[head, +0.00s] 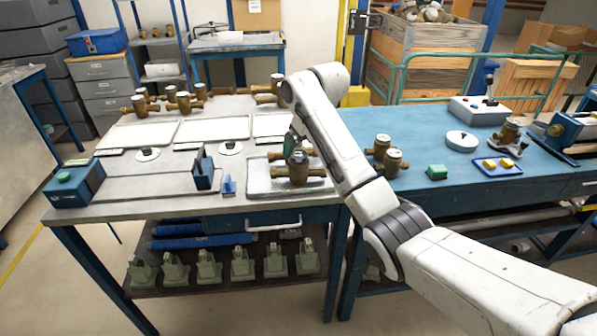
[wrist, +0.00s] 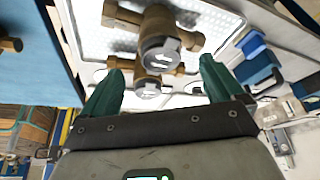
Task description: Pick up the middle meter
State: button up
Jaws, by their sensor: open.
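Two brass meters with grey caps lie on a metal tray (head: 262,186) at the right end of the left bench. The front meter (head: 299,174) shows clearly; the rear one is mostly hidden behind it and my gripper. In the wrist view the front meter (wrist: 158,45) is larger and higher, and the rear meter (wrist: 147,88) shows partly below it, between the fingers. My gripper (head: 293,143) is above the tray; in the wrist view its green fingers (wrist: 160,88) are apart and empty. I cannot tell which meter is the middle one.
Several more meters (head: 183,101) stand along the back of the left bench. Two meters (head: 392,164) stand on the blue bench to the right. A blue upright holder (head: 203,172) is left of the tray. White panels (head: 138,133) lie behind it.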

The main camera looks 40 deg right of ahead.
aim_at(299, 154)
jog(key=shift+p+x, duration=0.55)
jog(key=shift+x, duration=2.5)
grip_shut()
jog(key=shift+r, duration=0.15)
